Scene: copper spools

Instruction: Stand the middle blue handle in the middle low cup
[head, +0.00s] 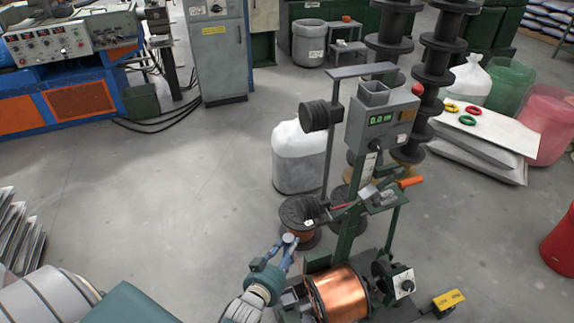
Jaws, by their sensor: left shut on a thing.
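My left gripper (288,243) is at the lower middle of the head view, its fingers pointing up the picture. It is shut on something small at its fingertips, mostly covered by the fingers. I cannot tell whether this is the middle blue handle. The fingertips are in front of a dark spool wound with copper (299,233), and I cannot tell whether they touch it. No row of low cups can be made out, so the middle low cup is not identified. My right gripper is not in view.
A green winding machine (347,240) with a large copper spool (340,293) stands right of my gripper. A white sack (300,160) stands behind. Stacked black spools (437,65) and a pale slab (489,128) with coloured rings are farther right.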

